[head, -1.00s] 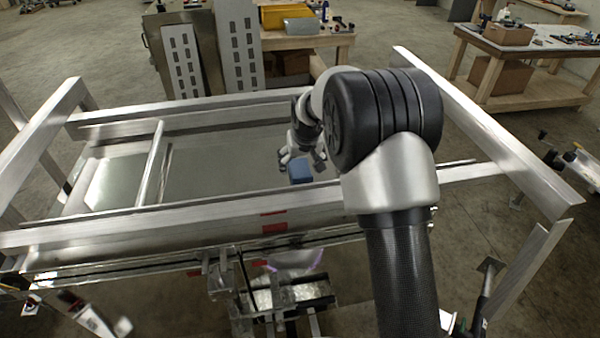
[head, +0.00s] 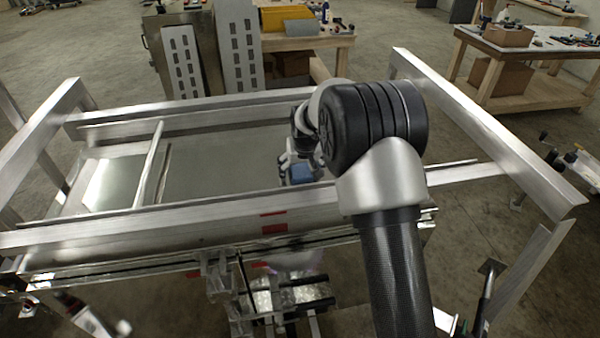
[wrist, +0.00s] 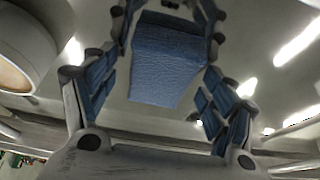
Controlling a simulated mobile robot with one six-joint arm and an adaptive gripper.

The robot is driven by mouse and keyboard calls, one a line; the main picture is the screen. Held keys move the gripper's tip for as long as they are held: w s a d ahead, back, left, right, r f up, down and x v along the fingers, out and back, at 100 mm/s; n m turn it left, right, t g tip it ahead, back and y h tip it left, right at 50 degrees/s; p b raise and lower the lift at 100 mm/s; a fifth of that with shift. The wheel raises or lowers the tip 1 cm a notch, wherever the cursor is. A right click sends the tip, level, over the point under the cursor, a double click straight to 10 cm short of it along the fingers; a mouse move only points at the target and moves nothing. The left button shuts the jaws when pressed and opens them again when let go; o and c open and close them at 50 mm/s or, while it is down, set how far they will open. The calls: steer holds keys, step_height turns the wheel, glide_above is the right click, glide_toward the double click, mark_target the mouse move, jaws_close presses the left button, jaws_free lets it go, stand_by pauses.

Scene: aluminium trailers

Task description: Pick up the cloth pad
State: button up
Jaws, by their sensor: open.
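The cloth pad (head: 301,174) is a small blue block on the flat metal floor of the trailer frame, just behind its front rail in the head view. In the wrist view the blue textured pad (wrist: 168,62) lies between the spread fingers. My gripper (head: 293,165) is open around the pad, one finger on each side. In the wrist view my gripper (wrist: 167,85) shows gaps between the pad and the blue finger pads, most clearly on the lower part. My arm hides part of the pad's right side in the head view.
The trailer's front rail (head: 170,219) runs close in front of the pad, and a right side rail (head: 490,135) rises beyond my arm. A crossbar (head: 149,165) stands to the left. The metal floor (head: 215,160) between crossbar and gripper is clear. Workbenches (head: 525,62) stand behind.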

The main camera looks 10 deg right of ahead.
mark_target(300, 169)
steer(key=shift+s, duration=0.1)
steer(key=c, duration=1.2)
steer(key=shift+o, duration=0.2)
step_height(300, 169, up, 21)
steer(key=p, duration=0.4)
steer(key=shift+f, duration=0.2)
steer(key=o, duration=0.5)
steer(key=shift+c, duration=0.2)
steer(key=c, duration=0.3)
